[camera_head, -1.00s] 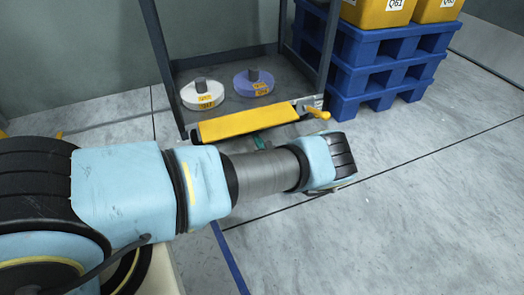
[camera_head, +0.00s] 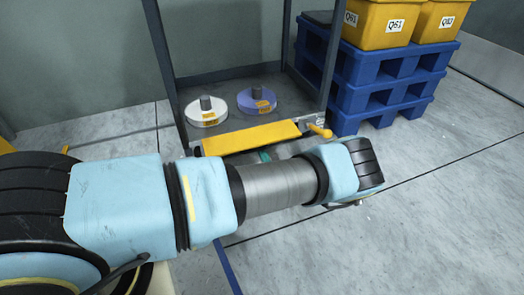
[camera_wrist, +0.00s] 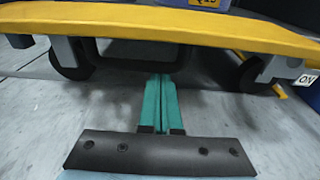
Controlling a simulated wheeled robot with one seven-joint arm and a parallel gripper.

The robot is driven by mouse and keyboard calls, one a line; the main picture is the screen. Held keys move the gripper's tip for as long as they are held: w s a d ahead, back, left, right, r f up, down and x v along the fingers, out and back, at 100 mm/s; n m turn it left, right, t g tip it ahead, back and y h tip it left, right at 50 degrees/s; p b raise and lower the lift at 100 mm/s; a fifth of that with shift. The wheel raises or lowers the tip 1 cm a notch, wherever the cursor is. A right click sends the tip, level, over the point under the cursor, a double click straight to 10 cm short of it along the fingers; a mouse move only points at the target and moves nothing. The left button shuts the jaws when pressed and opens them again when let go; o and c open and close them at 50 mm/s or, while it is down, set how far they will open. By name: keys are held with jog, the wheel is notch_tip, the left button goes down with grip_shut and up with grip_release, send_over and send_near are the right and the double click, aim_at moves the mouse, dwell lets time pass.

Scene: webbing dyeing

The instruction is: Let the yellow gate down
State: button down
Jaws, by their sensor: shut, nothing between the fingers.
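The yellow gate (camera_head: 250,137) is a long flat bar across the low front of a dark-framed rack. It spans the top of the wrist view (camera_wrist: 170,27). A yellow handle (camera_head: 320,130) sits at its right end. Below the gate, the wrist view shows a dark loop-shaped bar (camera_wrist: 140,62). My gripper (camera_wrist: 161,78) has green fingers, shut together and empty, with the tips under the gate near that loop. I cannot tell whether they touch it. In the head view, my arm hides most of the gripper; only a small teal part (camera_head: 265,156) shows.
A white spool (camera_head: 205,118) and a purple spool (camera_head: 246,105) sit on the rack's low shelf behind the gate. Caster wheels (camera_wrist: 70,60) stand under the rack. Blue stacked pallets (camera_head: 375,85) with yellow bins (camera_head: 378,25) stand at right. Floor at front right is clear.

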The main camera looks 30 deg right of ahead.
jog(key=shift+s+r+g+p, duration=0.15)
jog(key=shift+s+r+p, duration=0.1)
jog(key=shift+r+p, duration=0.45)
jog(key=shift+s+r+g+p, duration=0.2)
jog(key=shift+r+p, duration=0.15)
jog(key=shift+p, duration=0.6)
jog(key=shift+f, duration=0.15)
